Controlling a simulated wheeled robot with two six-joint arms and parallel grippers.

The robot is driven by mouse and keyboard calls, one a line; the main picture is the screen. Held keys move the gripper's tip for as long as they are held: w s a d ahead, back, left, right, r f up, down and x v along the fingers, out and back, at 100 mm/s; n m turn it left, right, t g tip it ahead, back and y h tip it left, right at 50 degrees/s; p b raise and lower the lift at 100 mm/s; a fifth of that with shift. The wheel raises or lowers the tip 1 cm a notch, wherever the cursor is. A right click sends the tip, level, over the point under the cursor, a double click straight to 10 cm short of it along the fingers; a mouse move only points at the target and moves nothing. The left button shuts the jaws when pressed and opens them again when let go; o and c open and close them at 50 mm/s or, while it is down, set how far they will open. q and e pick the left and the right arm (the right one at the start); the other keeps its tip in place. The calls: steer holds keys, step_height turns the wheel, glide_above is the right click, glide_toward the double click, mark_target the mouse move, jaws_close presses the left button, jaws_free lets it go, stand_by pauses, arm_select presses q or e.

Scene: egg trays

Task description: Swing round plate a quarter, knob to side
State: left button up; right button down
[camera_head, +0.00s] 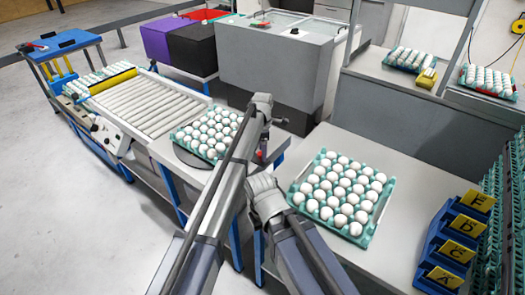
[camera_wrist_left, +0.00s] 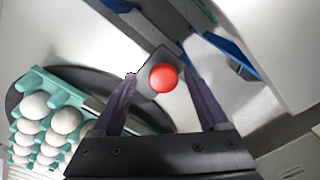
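The dark round plate (camera_head: 187,157) lies on the grey bench at the end of the roller conveyor, with a teal tray of white eggs (camera_head: 210,131) on it. In the left wrist view the plate's dark rim (camera_wrist_left: 52,75) shows at the left, with part of the egg tray (camera_wrist_left: 45,82). A red knob (camera_wrist_left: 163,78) sits on a dark tab beside the plate. My left gripper (camera_wrist_left: 159,77) is open, with a finger on each side of the knob and gaps showing. In the head view my arm partly hides the plate's right side. My right gripper is not visible; only its arm shows.
Another egg tray (camera_head: 339,187) stands on the right bench (camera_head: 410,180). Blue lettered bins (camera_head: 455,240) stand at the lower right. The roller conveyor (camera_head: 150,102) adjoins the plate. A large grey machine (camera_head: 272,55) stands behind.

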arm_select(q)
steer(key=shift+r, duration=0.1)
step_height(320, 180, up, 8)
steer(key=p, duration=0.8)
steer(key=shift+f, duration=0.2)
steer(key=s+a+m, duration=0.9)
steer(key=s+a, duration=0.3)
steer(key=s, duration=0.4)
steer(key=s+a+m, duration=0.9)
steer(key=s+a, duration=0.3)
steer(key=s, duration=0.4)
steer(key=s+d+m+y, duration=0.1)
steer(key=s+d+m, duration=0.3)
steer(key=d, duration=0.6)
steer(key=shift+s+d+m, duration=0.25)
steer(key=shift+s+m, duration=0.05)
steer(key=shift+s, duration=0.6)
